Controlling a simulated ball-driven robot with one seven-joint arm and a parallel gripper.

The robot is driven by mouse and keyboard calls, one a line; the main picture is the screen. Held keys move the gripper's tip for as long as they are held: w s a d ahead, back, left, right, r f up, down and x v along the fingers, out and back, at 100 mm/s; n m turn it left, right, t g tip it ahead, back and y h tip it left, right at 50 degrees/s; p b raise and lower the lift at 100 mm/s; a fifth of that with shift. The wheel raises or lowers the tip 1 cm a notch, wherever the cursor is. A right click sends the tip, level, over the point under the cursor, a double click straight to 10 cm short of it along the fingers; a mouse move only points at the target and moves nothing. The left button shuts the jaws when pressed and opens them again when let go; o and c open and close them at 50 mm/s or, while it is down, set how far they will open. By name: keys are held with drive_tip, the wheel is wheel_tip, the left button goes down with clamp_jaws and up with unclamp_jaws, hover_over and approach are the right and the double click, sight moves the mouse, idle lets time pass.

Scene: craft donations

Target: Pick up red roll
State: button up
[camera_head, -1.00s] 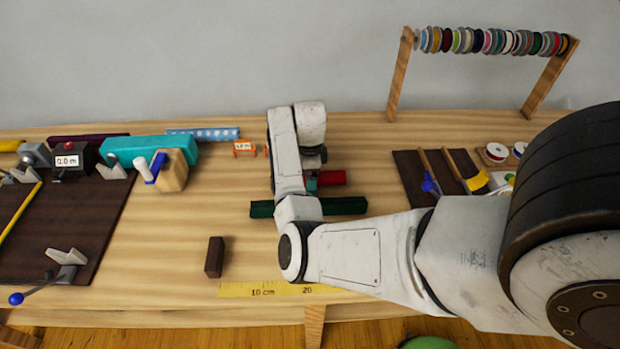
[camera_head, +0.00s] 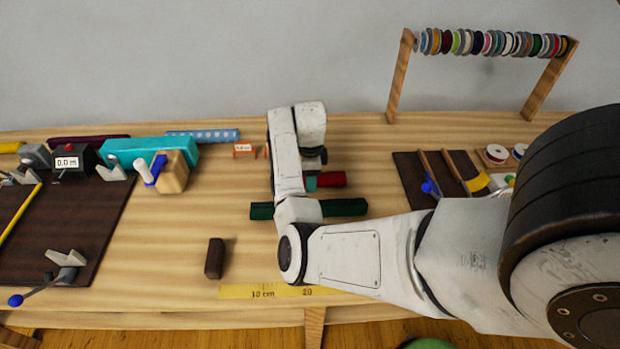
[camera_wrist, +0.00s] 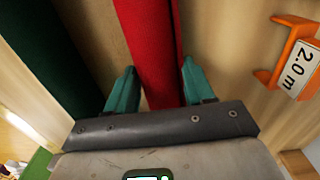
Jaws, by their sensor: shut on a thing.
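The red roll (camera_wrist: 152,50) lies between the teal fingers of my gripper (camera_wrist: 152,88) in the wrist view, and the gripper is shut on it. In the head view only the right end of the red roll (camera_head: 332,179) shows, past my wrist. My gripper is mostly hidden there by my own arm, with a bit of teal finger (camera_head: 311,183) showing. I cannot tell whether the roll is clear of the table.
A dark green roll (camera_head: 345,207) lies in front, partly under my arm. An orange stand with a "2.0 m" label (camera_wrist: 297,62) is close by on the other side. A dark brown block (camera_head: 214,258) and a yellow ruler (camera_head: 262,291) lie near the front edge.

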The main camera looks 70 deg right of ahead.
drive_tip(key=shift+r, duration=0.6)
drive_tip(key=s+a+r+p, duration=0.3)
drive_tip(key=s+a+r, duration=0.1)
drive_tip(key=s+r, duration=0.7)
drive_tip(key=shift+s+r, duration=0.35)
drive_tip(key=shift+s, duration=0.9)
